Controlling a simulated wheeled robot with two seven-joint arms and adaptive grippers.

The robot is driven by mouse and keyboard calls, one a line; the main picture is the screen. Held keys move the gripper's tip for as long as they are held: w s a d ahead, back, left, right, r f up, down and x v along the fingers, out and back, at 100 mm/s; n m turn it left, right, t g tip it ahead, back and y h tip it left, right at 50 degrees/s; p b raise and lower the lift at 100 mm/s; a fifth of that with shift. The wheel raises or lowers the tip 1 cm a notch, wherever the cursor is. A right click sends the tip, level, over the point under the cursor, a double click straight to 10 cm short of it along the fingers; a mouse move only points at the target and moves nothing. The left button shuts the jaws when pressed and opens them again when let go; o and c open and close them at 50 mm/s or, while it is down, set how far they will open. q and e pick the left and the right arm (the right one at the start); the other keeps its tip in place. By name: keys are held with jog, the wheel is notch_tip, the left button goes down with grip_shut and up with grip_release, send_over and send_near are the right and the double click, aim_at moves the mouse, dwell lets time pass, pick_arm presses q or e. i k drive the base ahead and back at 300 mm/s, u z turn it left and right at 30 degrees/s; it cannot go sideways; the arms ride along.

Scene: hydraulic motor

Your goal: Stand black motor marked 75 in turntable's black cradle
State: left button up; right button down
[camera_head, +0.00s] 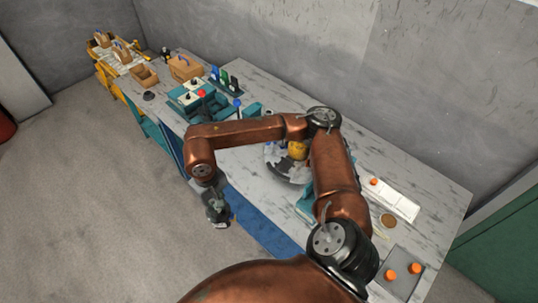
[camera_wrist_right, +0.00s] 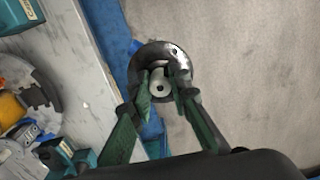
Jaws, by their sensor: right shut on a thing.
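My right gripper (camera_head: 215,203) hangs beyond the table's front edge, above the floor. In the right wrist view its green fingers (camera_wrist_right: 160,86) are closed around the pale shaft of a dark round motor (camera_wrist_right: 184,58). The motor's mark cannot be read. The motor shows small and dark below the gripper in the head view (camera_head: 219,219). The grey turntable (camera_head: 279,163) lies on the table, partly hidden behind my right arm, with a yellow part on it. It also shows at the left of the wrist view (camera_wrist_right: 38,88). My left gripper is not in view.
A blue mat (camera_head: 262,226) lies along the table's front edge. Teal fixtures (camera_head: 190,97) and brown boxes (camera_head: 184,67) stand at the far left end. A white tray (camera_head: 395,200) and a grey plate with orange pieces (camera_head: 401,277) are at the right.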

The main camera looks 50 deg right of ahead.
aim_at(285, 165)
jog(key=z, duration=0.6)
jog(key=i, duration=1.05)
jog(key=z, duration=0.75)
